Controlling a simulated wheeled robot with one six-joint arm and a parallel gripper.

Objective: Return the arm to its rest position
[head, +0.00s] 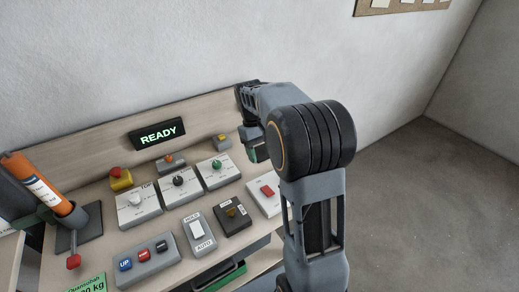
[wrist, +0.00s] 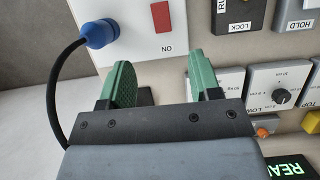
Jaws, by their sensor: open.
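My gripper (wrist: 162,78) is open, with its two green fingers spread apart and nothing between them in the wrist view. The fingers point toward the white box with the red switch (wrist: 162,17), marked ON. In the wrist view they appear apart from it, though the exact gap is hard to tell. The same box stands at the bench's right end in the head view (head: 264,205).
The bench carries several control boxes, including the LOCK box (head: 232,218), the HOLD/AUTO switch (head: 197,234) and the UP button box (head: 149,262). A lit READY display (head: 158,134) stands behind. A blue plug with a black cable (wrist: 99,33) joins the ON box. Floor (head: 440,190) at right is clear.

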